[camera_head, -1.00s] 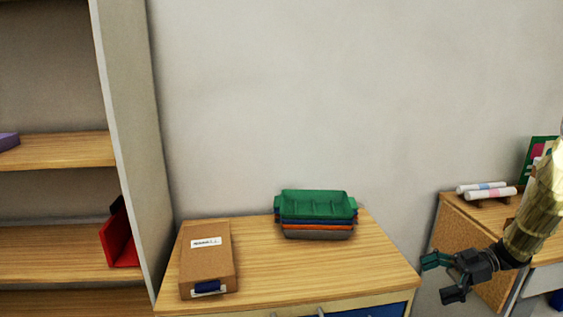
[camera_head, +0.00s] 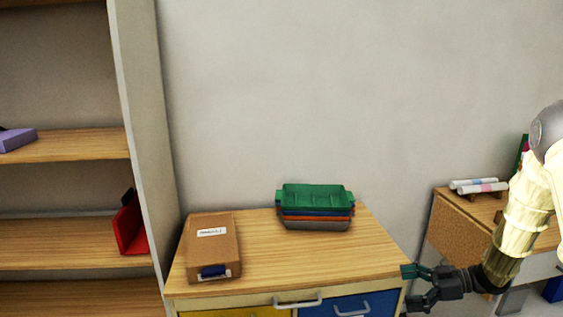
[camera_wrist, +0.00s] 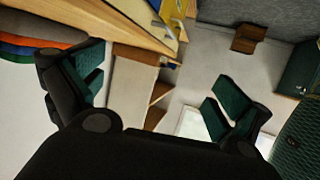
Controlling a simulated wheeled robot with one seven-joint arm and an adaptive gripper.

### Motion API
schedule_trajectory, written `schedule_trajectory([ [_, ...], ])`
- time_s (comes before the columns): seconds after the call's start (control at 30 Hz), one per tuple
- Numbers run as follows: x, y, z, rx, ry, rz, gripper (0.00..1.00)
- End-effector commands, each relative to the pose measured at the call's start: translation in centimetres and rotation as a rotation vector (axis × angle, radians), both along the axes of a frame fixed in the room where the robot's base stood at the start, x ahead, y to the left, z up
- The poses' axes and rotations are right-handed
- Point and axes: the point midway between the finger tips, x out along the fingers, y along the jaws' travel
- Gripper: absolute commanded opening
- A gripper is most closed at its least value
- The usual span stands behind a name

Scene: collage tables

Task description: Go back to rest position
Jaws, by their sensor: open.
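My gripper (camera_head: 410,287) is at the lower right of the head view, just off the right front corner of the wooden-topped drawer cabinet (camera_head: 360,257). Its two fingers stand apart with nothing between them. In the wrist view my gripper (camera_wrist: 155,98) also shows open and empty, with green pads on both fingers. Floor and furniture show beyond the fingers there.
A brown box (camera_head: 212,247) and a stack of trays, green on top (camera_head: 315,197), stand on the cabinet. A shelf unit (camera_head: 75,146) is at left. Rolled white tubes (camera_head: 480,186) lie on another cabinet at right. A gap separates the two cabinets.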

Motion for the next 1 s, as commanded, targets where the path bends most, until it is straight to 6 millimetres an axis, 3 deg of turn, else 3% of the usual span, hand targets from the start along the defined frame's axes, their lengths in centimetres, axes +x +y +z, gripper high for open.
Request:
schedule_trajectory([
  [0.3,0.1,6.2,-7.8,0.004,0.101,-0.292,1.00],
  [0.57,-3.4,9.8,-16.0,-0.078,0.267,-0.560,1.00],
  [0.77,-9.2,11.4,-22.2,-0.194,0.438,-0.745,1.00],
  [0.87,-13.1,11.9,-25.0,-0.267,0.531,-0.829,1.00],
  [1.0,-19.7,12.4,-28.2,-0.388,0.673,-0.932,1.00],
])
